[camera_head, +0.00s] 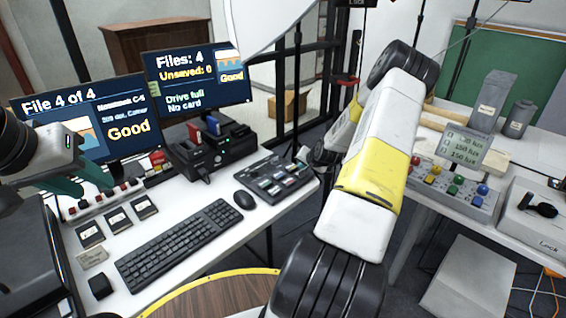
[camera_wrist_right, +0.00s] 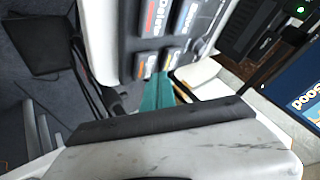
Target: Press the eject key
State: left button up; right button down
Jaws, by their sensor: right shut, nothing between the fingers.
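A dark key panel (camera_head: 275,180) with several large coloured-label keys lies at the right end of the left desk.
A card reader (camera_head: 210,145) with red and blue cards stands behind the keyboard (camera_head: 180,245) and mouse (camera_head: 244,200). Two monitors (camera_head: 198,80) stand behind; one reads "Drive full, No card". Several small cards (camera_head: 117,219) lie left. A button box (camera_head: 450,187) sits on the right table.

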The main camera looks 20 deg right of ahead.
jog(key=shift+f, duration=0.15)
dwell(0.4)
jog(key=shift+f, duration=0.25)
jog(key=shift+f, duration=0.5)
dwell(0.9)
jog(key=shift+r, duration=0.9)
jog(key=shift+r, duration=2.5)
